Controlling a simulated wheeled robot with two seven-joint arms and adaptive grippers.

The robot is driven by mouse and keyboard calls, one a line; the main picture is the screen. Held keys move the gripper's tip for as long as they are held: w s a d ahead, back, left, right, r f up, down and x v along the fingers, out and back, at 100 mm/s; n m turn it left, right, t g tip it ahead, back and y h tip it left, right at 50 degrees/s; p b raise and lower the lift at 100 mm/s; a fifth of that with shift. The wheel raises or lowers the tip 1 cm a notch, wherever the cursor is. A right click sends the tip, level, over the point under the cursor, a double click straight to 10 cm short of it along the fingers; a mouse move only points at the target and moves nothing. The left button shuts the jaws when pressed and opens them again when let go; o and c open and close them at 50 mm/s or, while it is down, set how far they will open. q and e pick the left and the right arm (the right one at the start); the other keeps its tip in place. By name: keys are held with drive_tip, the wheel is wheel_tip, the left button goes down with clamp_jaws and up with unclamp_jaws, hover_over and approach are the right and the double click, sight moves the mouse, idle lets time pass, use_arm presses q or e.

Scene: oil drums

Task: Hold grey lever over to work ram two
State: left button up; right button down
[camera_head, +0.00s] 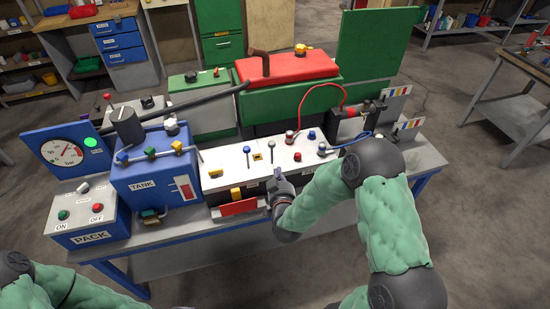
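A white-topped valve block (225,183) stands on the blue-framed bench, with several small levers on top. A grey-knobbed lever (266,154) leans to the right near the block's middle. A blue-knobbed lever (246,151) stands upright to its left. My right gripper (279,176) is at the front edge of the block, just below and right of the grey lever. Its fingers are dark and small, and I cannot tell whether they are open or touch anything. My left arm shows at the bottom left, but its gripper is out of view.
A blue tank (150,183) with a dial gauge (62,152) and a PACK box (88,216) with ON and OFF buttons stand at the left. A red-topped green machine (290,68) is behind. Red and blue hoses run at the right. Concrete floor is clear in front.

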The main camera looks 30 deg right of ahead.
sight(274, 146)
drive_tip(key=b+x, duration=0.1)
drive_tip(key=x, duration=1.2)
drive_tip(key=shift+w+d+f+b, duration=0.15)
drive_tip(key=shift+w+d+b, duration=0.05)
drive_tip(key=shift+w+b, duration=0.15)
